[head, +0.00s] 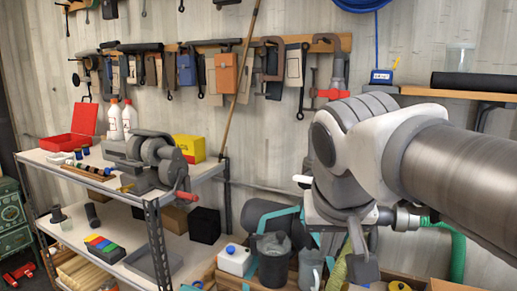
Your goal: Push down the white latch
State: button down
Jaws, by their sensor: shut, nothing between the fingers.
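My arm comes in from the right and bends downward at the middle right of the head view. My gripper (362,262) hangs at its lower end, dark grey and shut, with nothing seen in it. It is over the crowded floor area right of the shelf. I cannot make out the white latch for certain. A small white piece (303,179) juts out left of my wrist, and I cannot tell whether it is a latch or part of my arm. My arm hides part of the wall and what lies behind it.
A green hose (459,255) hangs at right. Tools hang on the wall.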

jog(key=w+a+r+m+p, duration=0.1)
jog(key=w+r+p, duration=0.1)
jog(key=r, duration=0.4)
jog(key=w+a+r+m+h+p, duration=0.1)
jog(key=w+r+p, duration=0.1)
jog(key=w+r, duration=0.3)
jog(key=w+a+r+m+t+h+p, duration=0.1)
jog(key=w+r+m, duration=0.1)
jog(key=r, duration=0.6)
jog(key=shift+w+a+p, duration=0.35)
jog(key=shift+w+p, duration=0.05)
jog(key=shift+w, duration=0.25)
jog(key=p, duration=0.1)
send_over(305, 176)
jog(key=s, duration=0.2)
notch_tip(305, 176, down, 8)
jog(key=shift+a+f+p, duration=0.15)
jog(key=shift+a+f, duration=0.15)
jog(key=shift+f, duration=0.65)
jog(key=shift+a+f+p, duration=0.15)
jog(key=shift+a+f, duration=0.1)
jog(key=shift+f, duration=0.7)
jog(key=shift+f+b, duration=0.2)
jog(key=shift+b, duration=0.35)
